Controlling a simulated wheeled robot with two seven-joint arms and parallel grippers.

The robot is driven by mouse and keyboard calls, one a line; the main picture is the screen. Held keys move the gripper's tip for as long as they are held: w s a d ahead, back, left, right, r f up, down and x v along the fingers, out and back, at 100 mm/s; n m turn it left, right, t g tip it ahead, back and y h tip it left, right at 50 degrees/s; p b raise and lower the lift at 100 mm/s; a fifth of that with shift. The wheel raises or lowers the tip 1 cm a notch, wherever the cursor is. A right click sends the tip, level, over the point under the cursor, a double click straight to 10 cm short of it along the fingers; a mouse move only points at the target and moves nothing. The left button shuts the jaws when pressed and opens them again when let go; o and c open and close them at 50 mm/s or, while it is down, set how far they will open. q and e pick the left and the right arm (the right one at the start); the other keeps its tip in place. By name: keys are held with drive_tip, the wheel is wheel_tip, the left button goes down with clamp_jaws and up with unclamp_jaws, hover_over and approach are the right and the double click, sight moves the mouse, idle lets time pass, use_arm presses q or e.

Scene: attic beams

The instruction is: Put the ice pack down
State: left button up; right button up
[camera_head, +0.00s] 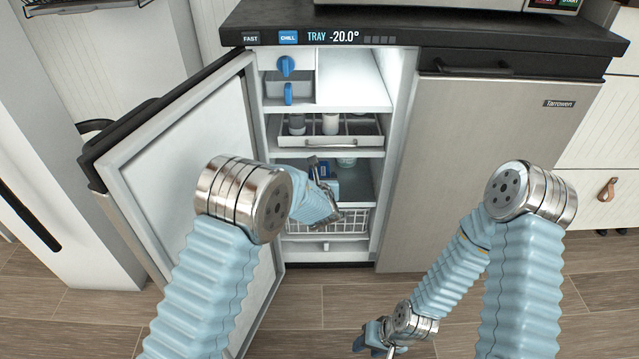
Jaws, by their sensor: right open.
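A blue item (327,172) shows in the lower part of the open fridge, partly behind my left forearm. It may be the ice pack, but too little shows to be sure. My left arm reaches into the fridge beside it; its gripper is mostly hidden by the arm, so its fingers and any hold are unclear. My right gripper (388,349) is open, low over the floor at the bottom edge of the view, well away from the fridge. I see nothing between its fingers.
The fridge door (165,165) stands open at the left. Inside are a drawer of containers (352,139), a blue knob (286,66) and a wire basket (355,222). A closed steel door (490,150) is to the right. The wood floor (320,310) in front looks clear.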

use_arm(q)
drive_tip(key=shift+w, duration=0.7)
drive_tip(key=shift+w+f, duration=0.2)
drive_tip(key=shift+f, duration=1.5)
drive_tip(key=shift+f+b, duration=0.15)
drive_tip(key=shift+b, duration=0.3)
drive_tip(key=o, duration=1.2)
drive_tip(key=shift+r+p, duration=0.25)
drive_tip(key=shift+p, duration=0.05)
drive_tip(key=v, duration=1.2)
drive_tip(key=shift+p, duration=0.3)
